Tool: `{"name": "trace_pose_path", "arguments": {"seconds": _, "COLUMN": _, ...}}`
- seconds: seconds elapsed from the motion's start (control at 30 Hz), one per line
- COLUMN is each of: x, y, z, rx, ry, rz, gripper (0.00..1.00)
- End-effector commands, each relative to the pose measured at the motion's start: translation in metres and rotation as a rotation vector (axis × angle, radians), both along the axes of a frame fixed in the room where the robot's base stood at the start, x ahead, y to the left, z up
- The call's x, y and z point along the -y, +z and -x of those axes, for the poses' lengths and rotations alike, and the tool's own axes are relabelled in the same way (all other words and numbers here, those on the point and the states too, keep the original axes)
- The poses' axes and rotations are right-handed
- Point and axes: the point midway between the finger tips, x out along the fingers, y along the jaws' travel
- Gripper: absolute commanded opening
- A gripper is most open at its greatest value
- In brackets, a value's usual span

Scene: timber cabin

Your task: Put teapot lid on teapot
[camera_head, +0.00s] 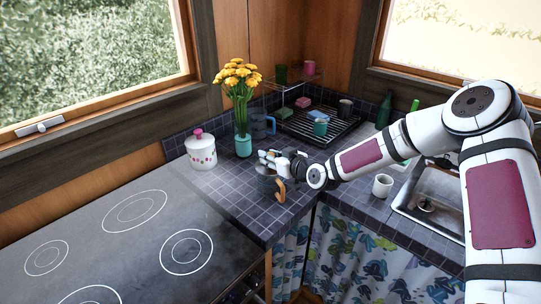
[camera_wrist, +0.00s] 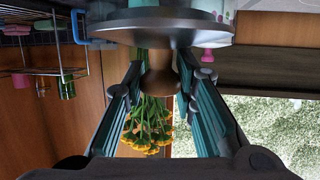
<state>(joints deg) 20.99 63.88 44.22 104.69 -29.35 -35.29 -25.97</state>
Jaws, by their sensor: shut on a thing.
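The teapot (camera_head: 266,184), dark grey with an orange-brown wooden handle, stands on the tiled counter near its front corner in the head view. My gripper (camera_head: 272,160) is right above it and hides much of its top. In the wrist view my gripper (camera_wrist: 161,72) is shut on the brown knob of the teapot lid (camera_wrist: 150,33), a grey metal disc. The lid is too hidden in the head view to make out. I cannot tell whether it touches the teapot's rim.
A white canister (camera_head: 201,152) with a pink knob, a teal vase (camera_head: 243,147) of yellow flowers and a blue pitcher (camera_head: 260,127) stand behind. A dish rack (camera_head: 325,128) is at the back. A white mug (camera_head: 382,186) stands right, by the sink (camera_head: 425,200). The cooktop (camera_head: 110,245) is clear.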

Motion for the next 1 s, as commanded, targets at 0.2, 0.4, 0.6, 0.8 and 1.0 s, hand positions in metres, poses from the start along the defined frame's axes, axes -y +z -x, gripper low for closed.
{"name": "trace_pose_path", "arguments": {"seconds": 0.2, "x": 0.000, "y": -0.001, "z": 0.000, "rx": 0.000, "ry": 0.000, "rz": 0.000, "gripper": 0.49}}
{"name": "trace_pose_path", "arguments": {"seconds": 0.4, "x": 0.000, "y": -0.001, "z": 0.000, "rx": 0.000, "ry": 0.000, "rz": 0.000, "gripper": 0.49}}
{"name": "trace_pose_path", "arguments": {"seconds": 0.6, "x": 0.005, "y": 0.001, "z": 0.005, "rx": 0.000, "ry": -0.001, "rz": 0.000, "gripper": 0.49}}
{"name": "trace_pose_path", "arguments": {"seconds": 0.8, "x": 0.026, "y": 0.010, "z": 0.029, "rx": 0.000, "ry": -0.001, "rz": 0.002, "gripper": 0.49}}
{"name": "trace_pose_path", "arguments": {"seconds": 1.0, "x": 0.052, "y": 0.022, "z": 0.059, "rx": 0.001, "ry": 0.000, "rz": 0.002, "gripper": 0.49}}
